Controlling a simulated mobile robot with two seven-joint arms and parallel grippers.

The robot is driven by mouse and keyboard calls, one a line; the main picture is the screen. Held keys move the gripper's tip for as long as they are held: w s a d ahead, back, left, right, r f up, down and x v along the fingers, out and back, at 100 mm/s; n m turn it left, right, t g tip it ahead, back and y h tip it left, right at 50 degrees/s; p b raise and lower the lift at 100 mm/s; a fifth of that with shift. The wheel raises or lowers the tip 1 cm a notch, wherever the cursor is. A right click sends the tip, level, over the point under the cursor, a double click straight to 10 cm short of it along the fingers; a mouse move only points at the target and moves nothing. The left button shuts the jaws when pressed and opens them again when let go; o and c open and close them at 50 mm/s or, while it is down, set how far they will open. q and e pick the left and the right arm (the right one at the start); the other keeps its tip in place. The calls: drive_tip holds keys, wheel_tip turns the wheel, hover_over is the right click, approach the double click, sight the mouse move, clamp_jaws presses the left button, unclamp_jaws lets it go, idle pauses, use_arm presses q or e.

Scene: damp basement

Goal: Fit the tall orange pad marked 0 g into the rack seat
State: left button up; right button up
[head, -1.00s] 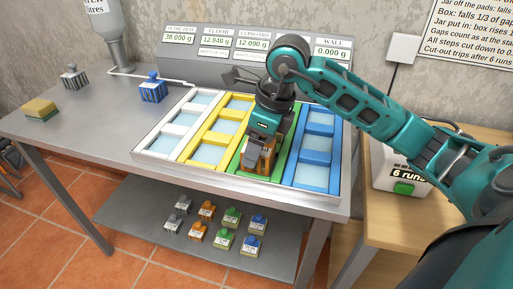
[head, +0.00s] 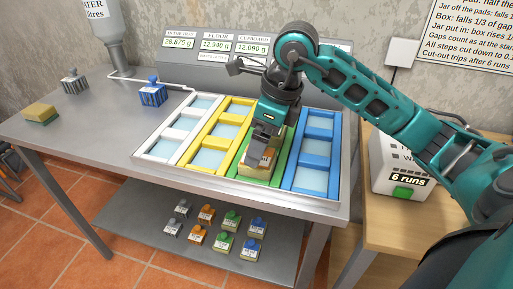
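My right gripper (head: 262,146) points down over the green-framed column of the rack (head: 278,170), at its front seat. Below and between its fingers, a pale block with an orange part (head: 260,159) shows, apparently the orange pad. Its 0 g mark is not readable, and the gripper hides its top. It sits low, within or just above the green frame; I cannot tell whether it is fully seated. Whether the fingers are closed on it is also unclear. My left gripper is out of view.
White, yellow and blue (head: 313,156) columns flank the green one, with pale empty seats. Several small coloured pieces (head: 230,219) lie on the lower shelf. A readout panel (head: 205,43) stands behind.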

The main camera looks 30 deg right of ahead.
sight(272, 157)
use_arm(q)
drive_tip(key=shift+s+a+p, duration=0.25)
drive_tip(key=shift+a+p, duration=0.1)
drive_tip(key=shift+p, duration=0.05)
use_arm(e)
drive_tip(key=v, duration=0.8)
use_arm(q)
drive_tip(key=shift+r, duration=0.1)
use_arm(e)
drive_tip(key=shift+f, duration=0.1)
